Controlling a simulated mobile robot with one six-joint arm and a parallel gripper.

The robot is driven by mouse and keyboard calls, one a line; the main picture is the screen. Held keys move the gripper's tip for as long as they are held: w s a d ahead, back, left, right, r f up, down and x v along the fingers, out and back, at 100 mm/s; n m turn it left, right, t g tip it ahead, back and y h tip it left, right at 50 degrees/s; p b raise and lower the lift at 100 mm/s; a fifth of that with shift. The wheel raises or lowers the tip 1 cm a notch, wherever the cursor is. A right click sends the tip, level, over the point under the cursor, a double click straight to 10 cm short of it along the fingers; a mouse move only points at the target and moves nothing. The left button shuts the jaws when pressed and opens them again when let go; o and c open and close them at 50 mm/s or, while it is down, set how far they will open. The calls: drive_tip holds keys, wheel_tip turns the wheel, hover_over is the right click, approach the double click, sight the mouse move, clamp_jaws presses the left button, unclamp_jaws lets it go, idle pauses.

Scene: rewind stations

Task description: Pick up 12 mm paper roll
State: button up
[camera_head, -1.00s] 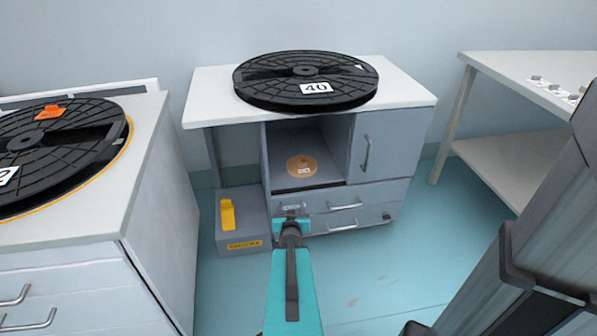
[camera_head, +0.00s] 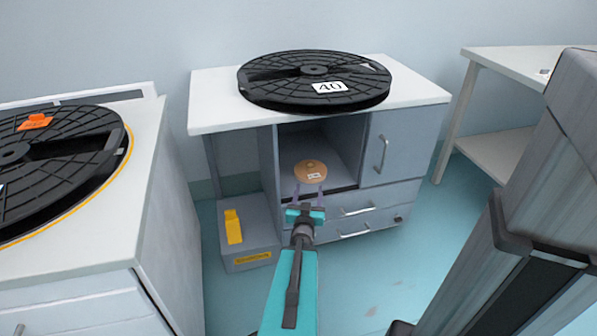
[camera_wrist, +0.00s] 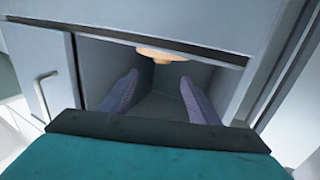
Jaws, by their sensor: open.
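The paper roll (camera_head: 309,171) is a small tan disc with a white label, lying in the open compartment of the middle cabinet. It also shows in the wrist view as a tan rim (camera_wrist: 160,53) at the top of the opening, mostly cut off from sight. I cannot read its label. My gripper (camera_head: 309,190) is open and empty, just in front of the roll at the compartment opening. In the wrist view its two purple fingers (camera_wrist: 160,90) are spread apart and point into the compartment, with the roll beyond them.
A black reel marked 40 (camera_head: 315,82) lies on the cabinet top (camera_head: 218,97) above. A closed door (camera_head: 392,145) is right of the compartment, drawers (camera_head: 352,212) below. A grey step-like box (camera_head: 262,222) with a yellow piece (camera_head: 233,226) stands left. Another black reel (camera_head: 60,160) lies on the left cabinet.

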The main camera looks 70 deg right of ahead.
sight(310, 169)
drive_tip(key=shift+w+d, duration=0.1)
drive_tip(key=shift+w, duration=0.05)
drive_tip(key=shift+w, duration=0.15)
drive_tip(key=shift+d, duration=0.1)
drive_tip(key=b+x, duration=0.2)
drive_tip(key=b, duration=0.1)
drive_tip(key=shift+d+f+b, duration=0.15)
drive_tip(key=shift+d+b, duration=0.1)
drive_tip(key=shift+b, duration=0.1)
drive_tip(key=shift+b+x, duration=0.55)
drive_tip(key=shift+x, duration=2.3)
drive_tip(key=shift+w, duration=0.1)
drive_tip(key=shift+b+x, duration=0.55)
drive_tip(key=shift+x, duration=0.3)
drive_tip(key=shift+b+x, duration=0.7)
drive_tip(key=shift+x, duration=1)
drive_tip(key=shift+w, duration=0.1)
